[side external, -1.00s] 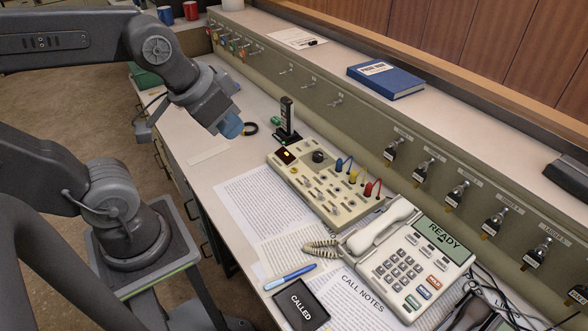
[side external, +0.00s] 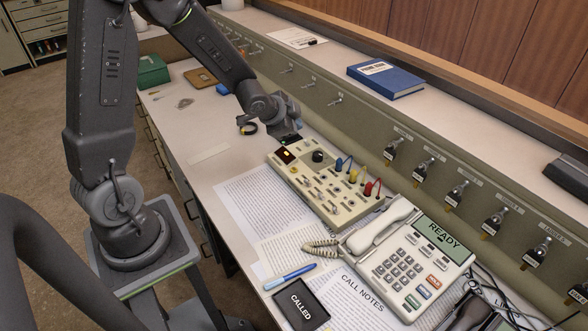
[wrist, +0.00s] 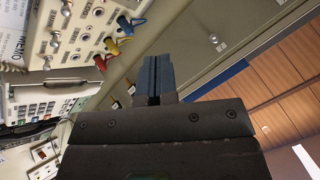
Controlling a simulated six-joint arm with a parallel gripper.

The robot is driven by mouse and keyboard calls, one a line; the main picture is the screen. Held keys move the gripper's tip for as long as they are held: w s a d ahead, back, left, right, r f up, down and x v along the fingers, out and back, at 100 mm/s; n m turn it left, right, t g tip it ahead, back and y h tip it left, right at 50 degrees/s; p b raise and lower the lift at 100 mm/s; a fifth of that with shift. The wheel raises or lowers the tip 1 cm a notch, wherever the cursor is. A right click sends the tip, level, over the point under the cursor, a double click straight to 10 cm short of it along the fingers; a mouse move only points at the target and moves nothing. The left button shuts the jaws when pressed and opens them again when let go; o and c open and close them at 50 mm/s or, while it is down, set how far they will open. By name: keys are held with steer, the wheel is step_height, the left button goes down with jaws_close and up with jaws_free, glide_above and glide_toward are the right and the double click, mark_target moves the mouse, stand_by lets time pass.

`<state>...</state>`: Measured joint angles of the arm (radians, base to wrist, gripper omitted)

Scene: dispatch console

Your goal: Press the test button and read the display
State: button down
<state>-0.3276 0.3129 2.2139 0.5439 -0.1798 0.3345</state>
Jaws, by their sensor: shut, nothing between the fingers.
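A beige test panel (side external: 318,193) with knobs, switches and coloured plugs lies on the desk. Which control is the test button I cannot tell. A cream desk phone (side external: 415,262) has a green screen (side external: 443,235) reading READY. My gripper (side external: 288,124) is above the far end of the panel. In the wrist view its blue-grey fingers (wrist: 154,76) are together and empty. Contact with anything cannot be seen.
Yellow, red and blue plugs (wrist: 109,45) show beside my fingers in the wrist view. Toggle keys (side external: 458,192) line the upright console face behind. A blue book (side external: 385,80) lies on the ledge.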

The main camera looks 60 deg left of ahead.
steer(key=m, duration=0.1)
glide_above(294, 170)
step_height(294, 170, down, 4)
steer(key=shift+d+f+t+h, duration=0.1)
steer(key=shift+t+h, duration=0.2)
steer(key=shift+f, duration=0.1)
steer(key=shift+f, duration=4.3)
steer(key=shift+f, duration=0.4)
steer(key=shift+f, duration=0.4)
steer(key=shift+r, duration=0.8)
